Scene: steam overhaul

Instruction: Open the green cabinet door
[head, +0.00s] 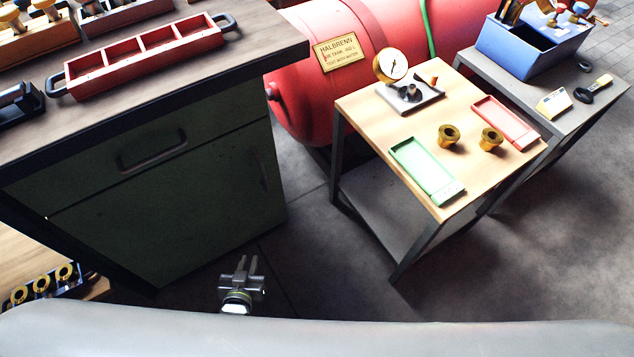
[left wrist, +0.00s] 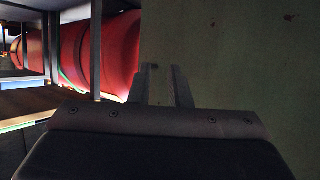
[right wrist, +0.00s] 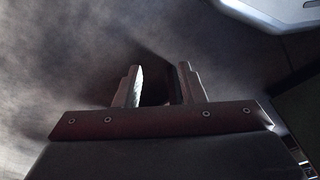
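The green cabinet stands under the workbench at the left of the head view. Its door (head: 165,220) is shut below a drawer front (head: 150,155). A dark upright handle (head: 263,171) is on the door's right side. My left gripper (head: 247,260) is in front of the door's lower right, low over the floor, apart from the handle. In the left wrist view its fingers (left wrist: 164,72) are parted and empty, beside the green cabinet face (left wrist: 240,60). My right gripper (right wrist: 160,75) is open and empty over the grey floor; the head view does not show it.
The drawer has a wide dark handle (head: 152,150). A red tray (head: 145,62) lies on the bench top (head: 190,80). A wooden-topped trolley (head: 365,115) stands to the right, a red tank (head: 300,75) behind. Floor between cabinet and trolley is free.

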